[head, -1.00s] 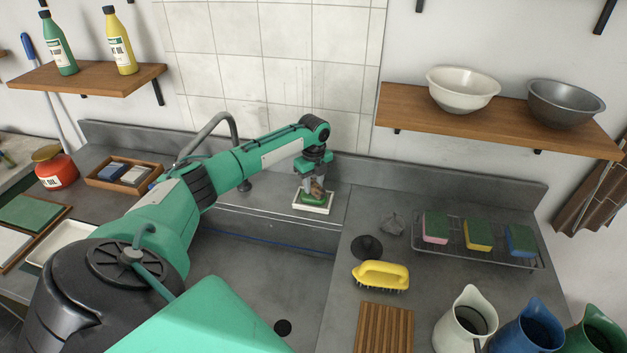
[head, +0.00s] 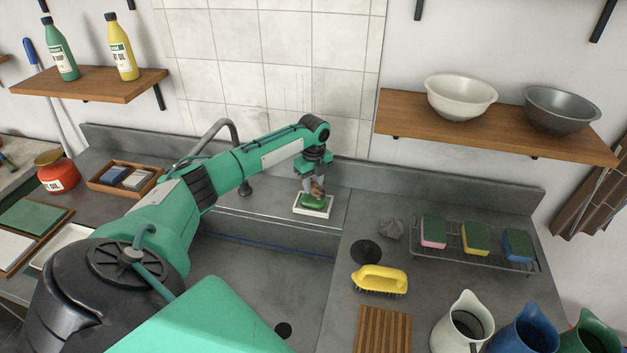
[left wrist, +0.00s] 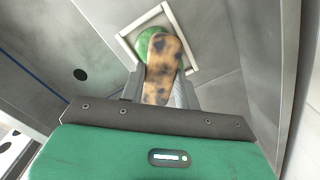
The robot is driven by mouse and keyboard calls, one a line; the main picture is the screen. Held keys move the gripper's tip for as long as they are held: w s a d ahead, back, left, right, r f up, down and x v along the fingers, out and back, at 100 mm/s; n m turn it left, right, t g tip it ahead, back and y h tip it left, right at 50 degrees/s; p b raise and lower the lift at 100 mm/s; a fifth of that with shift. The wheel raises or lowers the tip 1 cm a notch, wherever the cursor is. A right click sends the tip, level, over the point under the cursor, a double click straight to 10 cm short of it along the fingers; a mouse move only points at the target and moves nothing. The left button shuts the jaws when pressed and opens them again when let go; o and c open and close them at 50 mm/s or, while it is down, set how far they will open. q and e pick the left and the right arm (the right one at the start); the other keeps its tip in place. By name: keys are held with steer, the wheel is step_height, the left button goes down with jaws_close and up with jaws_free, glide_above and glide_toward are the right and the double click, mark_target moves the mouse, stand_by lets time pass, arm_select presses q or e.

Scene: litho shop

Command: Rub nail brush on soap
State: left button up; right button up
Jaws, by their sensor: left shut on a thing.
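My left gripper (head: 313,185) reaches over the back ledge of the sink and is shut on the nail brush (left wrist: 161,70). The brush has a mottled brown and black tortoiseshell back and also shows small in the head view (head: 318,190). Under it is the green soap (left wrist: 143,45), lying in a white square dish (head: 313,212) on the ledge. The brush covers part of the soap. Its bristles are hidden, so I cannot tell for sure whether they touch the soap. My right gripper is in neither view.
The tap (head: 238,150) stands left of the dish, close to my left arm. A yellow-handled scrubbing brush (head: 380,279), a wire rack (head: 480,258) with sponges, a wooden slatted board (head: 383,330) and jugs occupy the right counter. A shelf (head: 490,125) with two bowls hangs above.

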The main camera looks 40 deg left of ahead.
mark_target(313, 185)
arm_select(q)
steer(key=shift+r+p, duration=2.05)
steer(key=shift+r, duration=0.55)
